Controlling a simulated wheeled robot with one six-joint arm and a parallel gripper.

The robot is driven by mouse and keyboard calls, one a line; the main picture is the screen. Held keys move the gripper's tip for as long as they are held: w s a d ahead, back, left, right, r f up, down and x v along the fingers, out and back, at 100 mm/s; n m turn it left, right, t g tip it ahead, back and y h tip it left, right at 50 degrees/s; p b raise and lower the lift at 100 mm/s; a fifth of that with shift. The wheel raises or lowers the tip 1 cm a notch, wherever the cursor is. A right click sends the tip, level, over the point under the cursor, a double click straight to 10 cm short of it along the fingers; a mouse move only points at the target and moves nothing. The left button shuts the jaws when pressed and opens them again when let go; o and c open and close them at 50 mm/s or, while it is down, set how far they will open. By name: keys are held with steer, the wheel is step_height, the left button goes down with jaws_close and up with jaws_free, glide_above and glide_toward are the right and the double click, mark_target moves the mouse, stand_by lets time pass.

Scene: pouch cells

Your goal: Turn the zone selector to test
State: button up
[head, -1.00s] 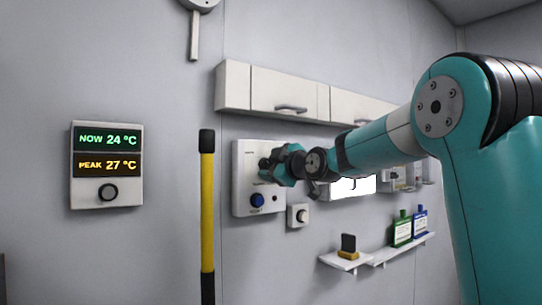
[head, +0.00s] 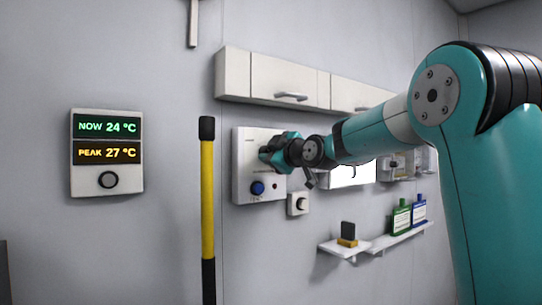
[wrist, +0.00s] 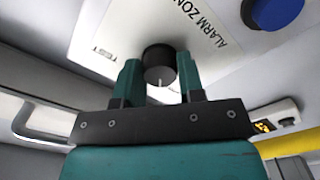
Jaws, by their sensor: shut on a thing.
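The zone selector is a dark round knob (wrist: 159,66) with a white pointer line, on a white plate (wrist: 125,30) lettered ALARM ZONE and TEST. In the wrist view the line points toward the bottom of the picture, and TEST stands to the knob's left. My gripper (wrist: 160,72) is shut on the knob, one teal finger on each side. In the head view my gripper (head: 268,155) reaches the upper part of the wall panel (head: 241,180) and hides the knob.
A blue button (head: 257,188) sits low on the panel, with a small knob box (head: 298,204) beside it. Wall cabinets (head: 290,80) hang above. A yellow-black post (head: 208,200) and a temperature display (head: 107,180) are left. Shelves with bottles (head: 401,218) are lower right.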

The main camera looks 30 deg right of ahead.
steer(key=shift+m+b, duration=3.9)
steer(key=shift+m, duration=4.8)
steer(key=o, duration=0.9)
steer(key=shift+s+f, duration=0.1)
